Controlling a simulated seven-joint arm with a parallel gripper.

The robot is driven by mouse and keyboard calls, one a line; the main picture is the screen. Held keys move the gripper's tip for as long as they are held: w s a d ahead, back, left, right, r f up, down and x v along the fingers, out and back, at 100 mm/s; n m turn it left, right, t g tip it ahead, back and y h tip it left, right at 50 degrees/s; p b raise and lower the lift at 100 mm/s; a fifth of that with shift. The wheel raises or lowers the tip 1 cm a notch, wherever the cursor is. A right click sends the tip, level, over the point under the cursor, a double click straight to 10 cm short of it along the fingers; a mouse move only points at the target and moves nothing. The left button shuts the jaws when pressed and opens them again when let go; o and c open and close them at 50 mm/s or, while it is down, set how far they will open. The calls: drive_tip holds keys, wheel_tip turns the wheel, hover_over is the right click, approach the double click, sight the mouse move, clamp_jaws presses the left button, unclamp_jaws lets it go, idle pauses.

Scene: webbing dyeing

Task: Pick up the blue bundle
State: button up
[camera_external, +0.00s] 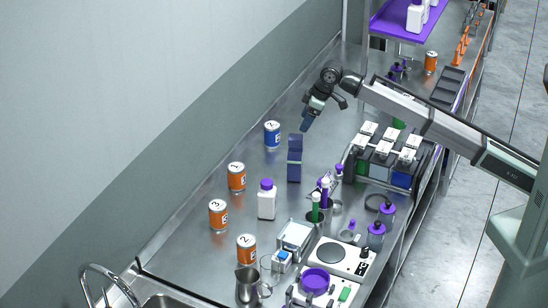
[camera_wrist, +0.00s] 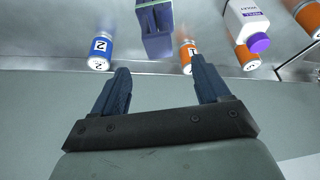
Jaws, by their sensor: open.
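The blue bundle (camera_external: 295,160) is a dark blue-purple upright block on the steel bench, in the middle of the external view. In the wrist view the bundle (camera_wrist: 155,28) shows at the top centre, beyond the fingertips and cut off by the frame edge. My gripper (camera_external: 306,124) is above and behind the bundle, apart from it, with its dark fingers angled down. In the wrist view my gripper (camera_wrist: 160,66) has its two fingers well apart with nothing between them.
A blue can (camera_external: 272,134) stands just left of the bundle. Orange cans (camera_external: 236,177) and a purple-capped white bottle (camera_external: 266,200) stand nearer the camera. The bench behind the bundle is clear.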

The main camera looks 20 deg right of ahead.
sight(296, 137)
drive_tip(key=x, duration=0.9)
drive_tip(key=shift+w+f, duration=0.2)
drive_tip(key=shift+f, duration=0.15)
clamp_jaws()
idle(0.4)
